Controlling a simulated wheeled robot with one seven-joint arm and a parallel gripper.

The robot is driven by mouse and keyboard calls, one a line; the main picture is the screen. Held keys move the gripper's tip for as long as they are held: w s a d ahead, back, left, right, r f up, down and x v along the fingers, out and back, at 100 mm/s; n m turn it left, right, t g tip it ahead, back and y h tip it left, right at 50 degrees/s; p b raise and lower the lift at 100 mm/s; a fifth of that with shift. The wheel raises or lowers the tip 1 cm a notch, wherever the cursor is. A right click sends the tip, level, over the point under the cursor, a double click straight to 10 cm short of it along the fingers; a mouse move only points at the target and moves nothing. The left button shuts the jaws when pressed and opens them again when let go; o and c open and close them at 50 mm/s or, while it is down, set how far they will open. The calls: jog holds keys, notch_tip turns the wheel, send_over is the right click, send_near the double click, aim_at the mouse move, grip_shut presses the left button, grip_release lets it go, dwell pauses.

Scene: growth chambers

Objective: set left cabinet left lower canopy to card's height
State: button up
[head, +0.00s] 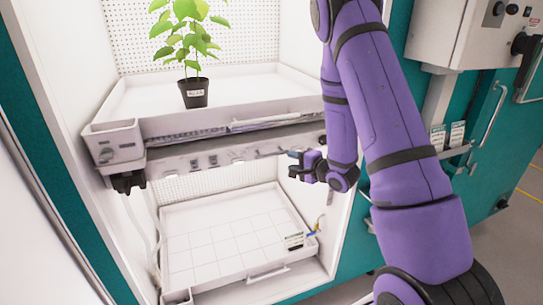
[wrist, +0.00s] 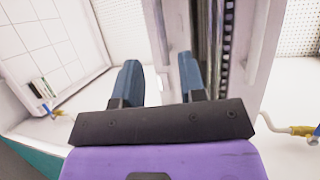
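The lower canopy (head: 215,160) is a white bar-like fixture under the upper shelf of the open cabinet, with small marks along its front. My gripper (head: 290,155) is at the right part of the canopy's front edge. In the wrist view, its two blue fingers (wrist: 160,68) are apart, with a pale and dark edge strip running between and beyond them. Contact with that strip cannot be told.
A potted plant (head: 194,92) stands on the upper tray (head: 115,128). The gridded lower tray (head: 225,262) has no plants. The cabinet's white side wall (head: 68,50) bounds the left. A grey control box (head: 455,35) and teal doors are at the right.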

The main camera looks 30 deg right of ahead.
aim_at(273, 155)
jog(key=x, duration=1)
jog(key=shift+w+a, duration=0.1)
jog(key=shift+w, duration=0.3)
grip_shut()
